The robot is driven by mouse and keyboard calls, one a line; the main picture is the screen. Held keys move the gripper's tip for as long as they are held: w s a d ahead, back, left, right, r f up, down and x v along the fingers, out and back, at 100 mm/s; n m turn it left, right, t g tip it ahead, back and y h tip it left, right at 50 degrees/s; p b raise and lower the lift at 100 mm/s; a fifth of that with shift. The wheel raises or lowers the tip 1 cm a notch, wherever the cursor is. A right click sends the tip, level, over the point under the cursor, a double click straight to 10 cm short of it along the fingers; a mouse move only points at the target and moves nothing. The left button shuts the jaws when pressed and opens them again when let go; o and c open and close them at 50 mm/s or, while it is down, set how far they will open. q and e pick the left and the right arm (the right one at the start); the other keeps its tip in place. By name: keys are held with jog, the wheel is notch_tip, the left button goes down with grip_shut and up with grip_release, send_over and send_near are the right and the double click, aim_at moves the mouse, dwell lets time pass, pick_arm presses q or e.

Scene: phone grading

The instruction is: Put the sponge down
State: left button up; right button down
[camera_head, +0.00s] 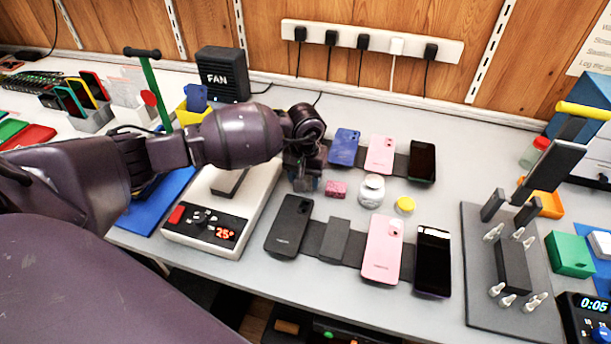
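A small pink block (336,189), which looks like the sponge, lies flat on the grey table beside a white jar (372,191). My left gripper (305,184) comes in from the left and points down at the table just left of the pink block, apart from it. Bits of blue show at its fingertips; I cannot tell whether they are finger pads or something held. The wrist hides the gap between the fingers. My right gripper is out of view.
Phones lie on dark strips behind (380,154) and in front (382,249) of the jar. A yellow-topped pot (405,205) is right of it. A heating plate (203,241) is under my arm; a phone holder (483,267) stands right.

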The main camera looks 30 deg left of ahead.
pick_arm(q)
jog(key=shift+f, duration=0.1)
jog(key=o, duration=0.8)
jog(key=shift+r, duration=0.25)
notch_tip(320, 180, up, 12)
jog(key=shift+f+p, duration=0.1)
jog(key=shift+p, duration=0.6)
